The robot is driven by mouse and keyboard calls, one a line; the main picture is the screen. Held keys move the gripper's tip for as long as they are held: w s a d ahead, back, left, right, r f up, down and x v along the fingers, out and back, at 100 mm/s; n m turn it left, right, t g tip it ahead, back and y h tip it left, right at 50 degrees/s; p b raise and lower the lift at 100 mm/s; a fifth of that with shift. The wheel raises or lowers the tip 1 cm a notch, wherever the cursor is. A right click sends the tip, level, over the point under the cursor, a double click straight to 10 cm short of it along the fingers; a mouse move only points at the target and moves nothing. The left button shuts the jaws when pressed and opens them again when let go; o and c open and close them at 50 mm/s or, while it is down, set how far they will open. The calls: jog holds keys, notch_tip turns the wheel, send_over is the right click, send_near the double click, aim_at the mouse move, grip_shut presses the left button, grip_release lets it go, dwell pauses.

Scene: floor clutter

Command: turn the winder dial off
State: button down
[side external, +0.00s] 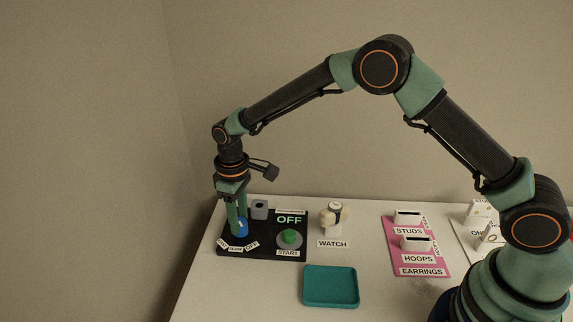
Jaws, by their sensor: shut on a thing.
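The winder unit is a black base (270,248) at the back left of the table, with an "OFF" display, a green start button (289,237) and a grey block (259,209). Its blue dial (242,226) sits at the left, with small labels in front of it; the rightmost label seems to read OFF. My gripper (239,226) points straight down over the dial, its green fingers shut on the dial. The fingers partly hide the dial, and I cannot tell which label its pointer faces.
A watch on a stand (335,217) stands right of the winder. A teal tray (331,303) lies in front. A pink earrings mat (415,255) with white holders is further right. Another labelled board (470,239) is partly behind my arm.

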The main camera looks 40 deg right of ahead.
jog(key=shift+r+n, duration=0.1)
jog(key=shift+n, duration=0.6)
jog(key=shift+c, duration=2.2)
grip_release()
notch_tip(320, 180, up, 12)
